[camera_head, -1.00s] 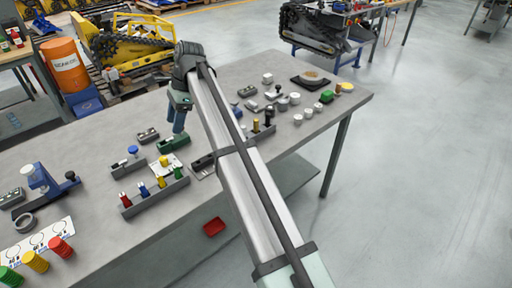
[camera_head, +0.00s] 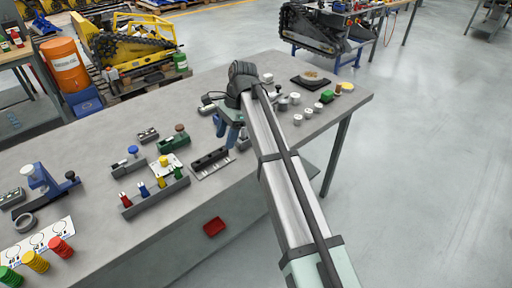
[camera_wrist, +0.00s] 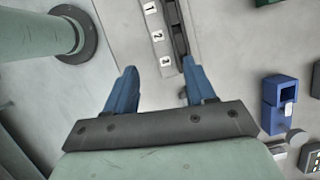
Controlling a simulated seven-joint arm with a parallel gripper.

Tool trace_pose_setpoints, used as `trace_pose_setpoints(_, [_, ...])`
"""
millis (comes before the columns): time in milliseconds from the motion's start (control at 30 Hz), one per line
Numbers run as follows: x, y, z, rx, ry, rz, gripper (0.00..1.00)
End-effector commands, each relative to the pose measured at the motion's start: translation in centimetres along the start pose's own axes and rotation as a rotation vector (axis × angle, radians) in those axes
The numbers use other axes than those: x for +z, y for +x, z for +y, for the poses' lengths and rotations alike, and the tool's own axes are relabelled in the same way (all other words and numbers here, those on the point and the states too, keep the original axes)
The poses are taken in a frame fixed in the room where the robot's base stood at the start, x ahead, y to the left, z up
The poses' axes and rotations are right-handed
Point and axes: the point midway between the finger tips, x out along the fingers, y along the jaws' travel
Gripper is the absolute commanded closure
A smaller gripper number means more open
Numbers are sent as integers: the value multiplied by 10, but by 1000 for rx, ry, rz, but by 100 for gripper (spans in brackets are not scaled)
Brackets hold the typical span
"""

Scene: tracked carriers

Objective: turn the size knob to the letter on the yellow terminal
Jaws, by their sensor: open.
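My gripper (camera_head: 230,132) is open and empty above the table, just behind and right of a dark slotted strip (camera_head: 210,162). In the wrist view, its two blue fingers (camera_wrist: 159,75) stand apart, with the strip (camera_wrist: 180,35) and its labels 1, 2 and 3 beyond them. A grey rack (camera_head: 155,197) holds red, blue, yellow and green posts; its yellow post (camera_head: 161,182) is third from the left. Several knob-like parts stand nearby: a brown-topped green box (camera_head: 174,141) and a blue-topped grey block (camera_head: 133,154). I cannot tell which is the size knob, and no letter is readable.
A white card with a yellow knob-like piece (camera_head: 164,161) lies behind the rack. A blue block (camera_wrist: 281,103) shows at right in the wrist view. White and green round parts (camera_head: 326,96) stand at the table's right end.

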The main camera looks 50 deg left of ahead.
Motion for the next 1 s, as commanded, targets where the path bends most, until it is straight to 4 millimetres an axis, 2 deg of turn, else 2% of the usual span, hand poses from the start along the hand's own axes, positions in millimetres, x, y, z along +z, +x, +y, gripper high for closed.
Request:
trace_pose_setpoints(500, [-60, 9, 53, 16, -31, 15, 45])
trace_pose_setpoints(700, [-72, 11, 63, 20, -39, 17, 45])
trace_pose_setpoints(1000, [-76, 12, 67, 22, -42, 19, 45])
